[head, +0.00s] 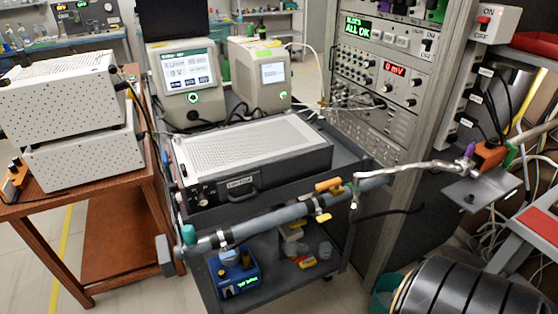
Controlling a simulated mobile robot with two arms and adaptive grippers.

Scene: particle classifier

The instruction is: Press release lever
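A grey tube (285,217) runs slanting along the front of the cart, with dark bands near its middle. An orange lever-like handle (328,185) sits above its right part, and a smaller yellow one (322,217) sits just below it. I cannot tell from this view which one is the release lever. A teal cap (188,235) shows at the tube's left end. An orange-and-purple fitting (488,155) stands on a metal bracket at the right, joined by a thin pale line. Neither of my grippers is in view.
The dark cart (350,158) carries a grey instrument (250,155) and two display units. A tall equipment rack (385,75) stands behind at right. A wooden table (110,200) holds white perforated boxes. A black ribbed drum (460,290) fills the lower right. Floor is clear at lower left.

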